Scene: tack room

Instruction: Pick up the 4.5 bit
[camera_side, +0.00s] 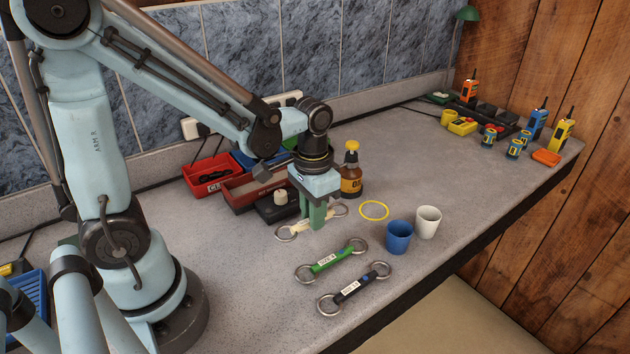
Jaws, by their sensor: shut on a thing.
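Three horse bits with a metal ring at each end are on the grey counter. The cream bit (295,229) is farthest back, and my gripper (317,222) is shut on its bar from above. My fingers hide its middle, so I see no size label on it. The green bit (325,262) lies in front, with a white label too small to read surely. The black bit (355,289) lies nearest the front edge, also with a small white label. I cannot tell whether the cream bit is lifted off the counter.
A yellow ring (374,203), a blue cup (399,243) and a white cup (428,221) stand to the right. A brown bottle (351,180) stands close behind my gripper. Red bins (210,178) sit at the back left. Several radios (537,122) stand far right.

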